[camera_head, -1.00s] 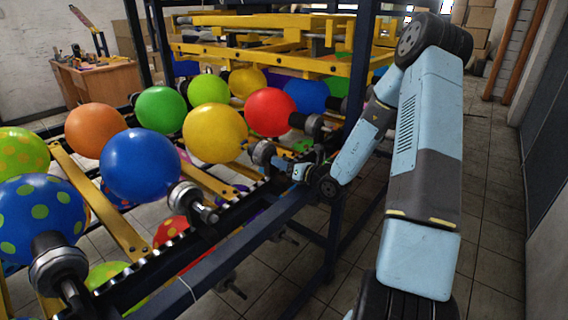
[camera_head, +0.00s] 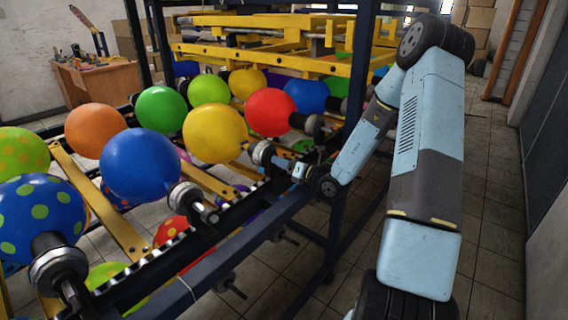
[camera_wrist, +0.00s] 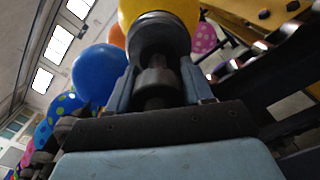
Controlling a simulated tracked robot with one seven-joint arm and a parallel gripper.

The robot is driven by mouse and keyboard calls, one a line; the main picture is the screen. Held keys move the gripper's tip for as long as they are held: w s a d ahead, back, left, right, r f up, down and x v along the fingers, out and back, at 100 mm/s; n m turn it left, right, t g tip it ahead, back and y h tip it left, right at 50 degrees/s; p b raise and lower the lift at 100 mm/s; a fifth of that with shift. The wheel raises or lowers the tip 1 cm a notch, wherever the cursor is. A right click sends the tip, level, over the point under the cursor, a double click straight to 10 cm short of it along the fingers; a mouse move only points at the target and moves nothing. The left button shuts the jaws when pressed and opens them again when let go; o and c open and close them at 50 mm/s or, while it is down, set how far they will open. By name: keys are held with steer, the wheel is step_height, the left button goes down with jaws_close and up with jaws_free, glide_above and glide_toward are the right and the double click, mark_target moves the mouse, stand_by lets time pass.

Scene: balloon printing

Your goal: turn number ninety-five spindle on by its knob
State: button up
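In the head view, my gripper (camera_head: 285,163) is at the outer end of the spindle (camera_head: 263,153) that carries a yellow balloon (camera_head: 215,133). In the wrist view, the knob (camera_wrist: 156,85) of this spindle sits between my two light-blue fingers, which appear closed against its sides. The spindle's dark round collar (camera_wrist: 158,35) is just beyond the knob, with the yellow balloon (camera_wrist: 150,8) behind it. The fingers partly hide the knob in the head view. No spindle number is readable.
Neighbouring spindles carry a blue balloon (camera_head: 140,165) to the left and a red balloon (camera_head: 271,112) to the right. The rack's dark rail (camera_head: 240,236) runs below my gripper, and a dark upright post (camera_head: 350,130) stands near my forearm. The tiled floor (camera_head: 490,220) at right is clear.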

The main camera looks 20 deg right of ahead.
steer(key=o, duration=0.4)
steer(key=v, duration=1.3)
steer(key=shift+s+d, duration=0.3)
